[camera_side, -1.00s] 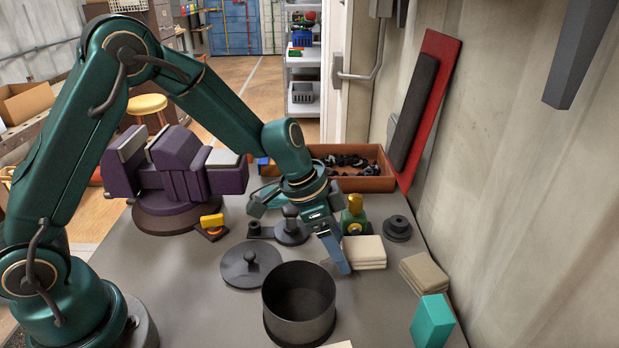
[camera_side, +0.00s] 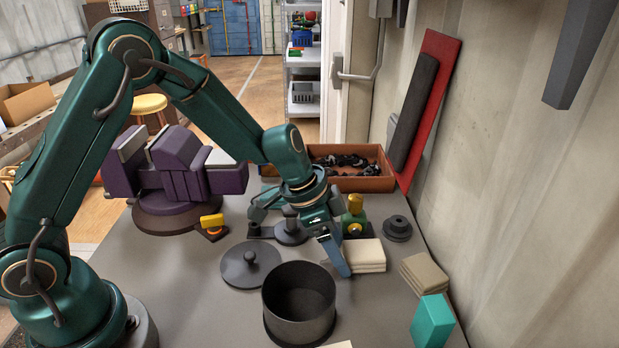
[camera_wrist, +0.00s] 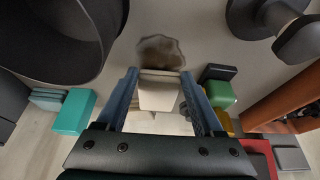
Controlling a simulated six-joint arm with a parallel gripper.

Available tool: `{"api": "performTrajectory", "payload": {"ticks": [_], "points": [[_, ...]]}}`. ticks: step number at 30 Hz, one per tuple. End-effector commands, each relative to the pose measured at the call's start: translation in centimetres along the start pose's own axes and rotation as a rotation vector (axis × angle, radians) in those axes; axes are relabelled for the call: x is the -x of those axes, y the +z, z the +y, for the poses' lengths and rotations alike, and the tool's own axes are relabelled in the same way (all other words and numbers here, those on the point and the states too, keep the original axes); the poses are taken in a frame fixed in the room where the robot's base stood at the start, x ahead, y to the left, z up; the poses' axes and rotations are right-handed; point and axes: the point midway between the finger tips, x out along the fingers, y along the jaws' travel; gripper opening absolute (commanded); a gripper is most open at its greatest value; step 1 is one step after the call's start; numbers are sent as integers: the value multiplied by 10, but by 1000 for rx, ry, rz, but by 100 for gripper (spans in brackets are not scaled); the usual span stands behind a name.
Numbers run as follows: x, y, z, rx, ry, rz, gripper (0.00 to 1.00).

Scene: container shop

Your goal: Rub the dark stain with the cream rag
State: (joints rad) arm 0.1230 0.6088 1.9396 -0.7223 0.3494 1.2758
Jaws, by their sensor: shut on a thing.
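The cream rag (camera_side: 368,254) is a folded, layered pad. My gripper (camera_side: 340,256) is shut on it near the middle of the bench. In the wrist view the rag (camera_wrist: 160,92) sits between the two blue fingers of my gripper (camera_wrist: 163,98). The dark stain (camera_wrist: 160,50) is a brown-grey irregular patch just beyond the rag's far edge. The rag's edge borders or overlaps the stain's near side in that view. I cannot tell whether the rag touches the bench top. The stain is not visible in the side view.
A black pot (camera_side: 299,300) stands close by, with a knobbed lid (camera_side: 251,268) behind it. A green bottle (camera_side: 354,215) and a dark round weight (camera_side: 397,228) are beyond the rag. A beige folded stack (camera_side: 424,272) and a teal block (camera_side: 433,320) lie at right.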

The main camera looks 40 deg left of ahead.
Motion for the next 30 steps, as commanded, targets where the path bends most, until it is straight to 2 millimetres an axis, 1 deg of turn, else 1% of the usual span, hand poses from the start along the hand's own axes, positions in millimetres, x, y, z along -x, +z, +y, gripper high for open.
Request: {"api": "performTrajectory", "payload": {"ticks": [22,26,30], "points": [[-14,6,0,0,-1,-3,24],[-12,8,0,2,-1,-2,24],[-7,17,-1,3,-1,-1,24]]}}
